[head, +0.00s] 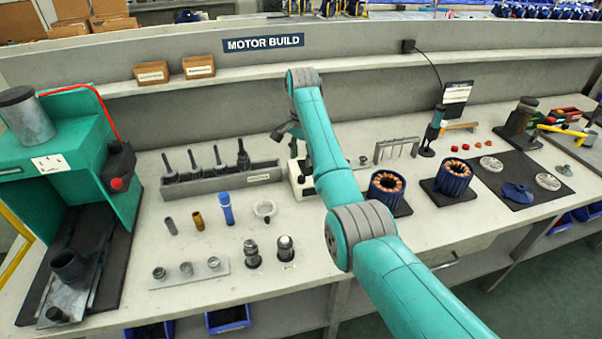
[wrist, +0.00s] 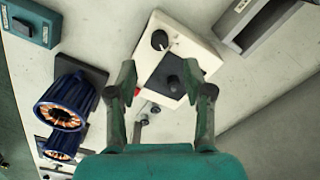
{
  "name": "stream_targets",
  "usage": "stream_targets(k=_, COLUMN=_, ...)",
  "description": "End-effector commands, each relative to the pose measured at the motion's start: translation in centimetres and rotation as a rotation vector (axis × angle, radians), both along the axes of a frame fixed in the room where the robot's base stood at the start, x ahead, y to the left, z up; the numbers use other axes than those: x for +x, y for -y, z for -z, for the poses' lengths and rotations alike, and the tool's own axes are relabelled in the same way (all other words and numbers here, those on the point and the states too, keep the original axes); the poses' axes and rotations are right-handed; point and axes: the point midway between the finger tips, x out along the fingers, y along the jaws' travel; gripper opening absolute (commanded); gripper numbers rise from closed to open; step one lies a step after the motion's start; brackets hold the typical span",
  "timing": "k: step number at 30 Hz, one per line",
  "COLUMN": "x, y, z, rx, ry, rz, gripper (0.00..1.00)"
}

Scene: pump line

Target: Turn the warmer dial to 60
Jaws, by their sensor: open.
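The warmer is a cream-white box (wrist: 188,38) in the middle of the wrist view, lying skewed in the picture. A round black dial (wrist: 159,40) with a pale mark sits on its face. A dark square plate (wrist: 172,78) with a dark round part is on the same box. No scale numbers are readable. My gripper (wrist: 160,78) is open and empty, its two fingers on either side of the lower part of the box, apart from the dial. In the head view the warmer (head: 299,186) is mostly hidden behind my arm, and the fingertips cannot be made out.
A grey tool rack (head: 222,184) with upright tools stands left of the warmer. Blue stators with copper windings (head: 385,188) stand to the right. A low back wall with a ledge (head: 235,76) runs behind.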

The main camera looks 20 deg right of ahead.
Motion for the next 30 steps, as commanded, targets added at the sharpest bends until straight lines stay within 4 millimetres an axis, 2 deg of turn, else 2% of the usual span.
stream_targets(k=1, x=-0.1, y=0.0, z=1.1, rx=0.000, ry=-0.004, rz=0.000, gripper=0.51)
stream_targets(k=6, x=-0.1, y=0.0, z=4.1, rx=0.000, ry=-0.004, rz=0.000, gripper=0.51)
stream_targets(k=12, x=0.0, y=0.0, z=6.6, rx=0.000, ry=-0.001, rz=0.000, gripper=0.51)
stream_targets(k=18, x=0.0, y=0.0, z=7.6, rx=0.000, ry=0.001, rz=0.000, gripper=0.51)
stream_targets(k=26, x=0.0, y=0.0, z=7.6, rx=0.001, ry=0.001, rz=0.000, gripper=0.51)
stream_targets(k=30, x=0.0, y=0.0, z=7.6, rx=0.001, ry=0.001, rz=0.000, gripper=0.16)
